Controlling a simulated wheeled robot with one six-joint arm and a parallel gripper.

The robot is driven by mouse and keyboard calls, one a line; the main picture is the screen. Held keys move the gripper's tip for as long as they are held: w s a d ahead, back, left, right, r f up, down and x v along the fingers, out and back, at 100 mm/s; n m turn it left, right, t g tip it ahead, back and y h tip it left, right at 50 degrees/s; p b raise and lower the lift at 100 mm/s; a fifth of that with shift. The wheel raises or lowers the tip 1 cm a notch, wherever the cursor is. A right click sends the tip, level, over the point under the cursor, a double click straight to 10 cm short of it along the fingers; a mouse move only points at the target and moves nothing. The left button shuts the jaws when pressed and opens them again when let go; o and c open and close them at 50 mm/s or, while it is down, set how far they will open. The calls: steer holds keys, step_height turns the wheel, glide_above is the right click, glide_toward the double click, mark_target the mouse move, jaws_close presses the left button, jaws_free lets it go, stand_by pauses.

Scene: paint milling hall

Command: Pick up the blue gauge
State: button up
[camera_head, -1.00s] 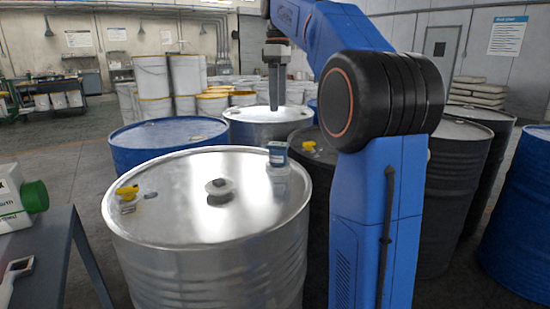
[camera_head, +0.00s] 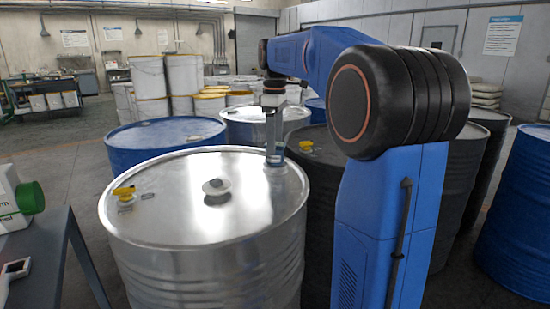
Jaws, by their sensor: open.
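Blue drums (camera_head: 165,135) and dark drums stand close around. A grey table (camera_head: 50,255) at left holds a green-capped container (camera_head: 15,205) and a small handheld device (camera_head: 16,270).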

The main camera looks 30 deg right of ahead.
steer(key=shift+f, duration=1.2)
steer(key=c, duration=1.4)
step_height(320, 180, up, 21)
steer(key=shift+r, duration=0.1)
steer(key=shift+c, duration=0.4)
